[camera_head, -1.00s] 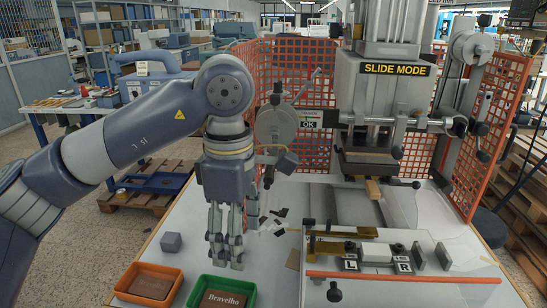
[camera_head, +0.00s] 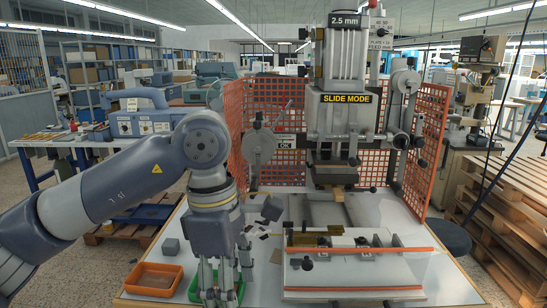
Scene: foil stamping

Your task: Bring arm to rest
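My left arm comes in from the left, and its gripper (camera_head: 226,285) points straight down near the front left of the white work table (camera_head: 262,284). Its grey fingers stand apart with gaps between them, and I see nothing held in them. They hang in front of the green tray (camera_head: 193,291), hiding most of it and what lies in it. The orange tray (camera_head: 178,283), with a brown inside, sits just left of the fingers. My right gripper is not in view.
The stamping press (camera_head: 342,110), labelled "SLIDE MODE", stands behind a fixture with an orange bar (camera_head: 360,249). Orange mesh guards (camera_head: 425,140) flank it. Wooden pallets (camera_head: 505,200) are at the right.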

